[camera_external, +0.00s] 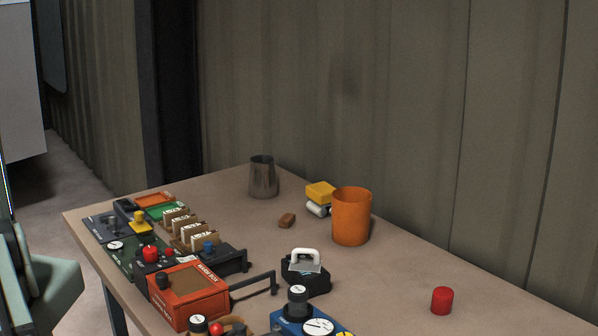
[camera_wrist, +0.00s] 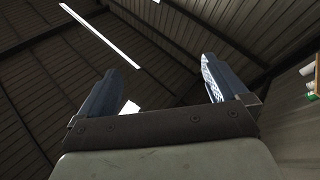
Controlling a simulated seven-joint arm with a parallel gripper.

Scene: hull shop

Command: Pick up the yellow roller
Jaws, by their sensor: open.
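A yellow block-shaped piece (camera_external: 321,192) with a white cylinder (camera_external: 317,210) at its lower front sits on the table, just left of and behind the orange cup; it looks like the yellow roller. The cup may hide part of its right side. My gripper (camera_wrist: 160,67) shows only in the wrist view. Its two dark fingers are spread apart with nothing between them. They point up toward the roof, and the roller is not in that view.
An orange cup (camera_external: 351,218) stands close beside the roller. A metal cup (camera_external: 263,177), a brown block (camera_external: 287,220), a black box with a white handle (camera_external: 305,276) and a red cylinder (camera_external: 442,300) stand apart. Control boxes crowd the table's left. The table's (camera_external: 390,290) right middle is clear.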

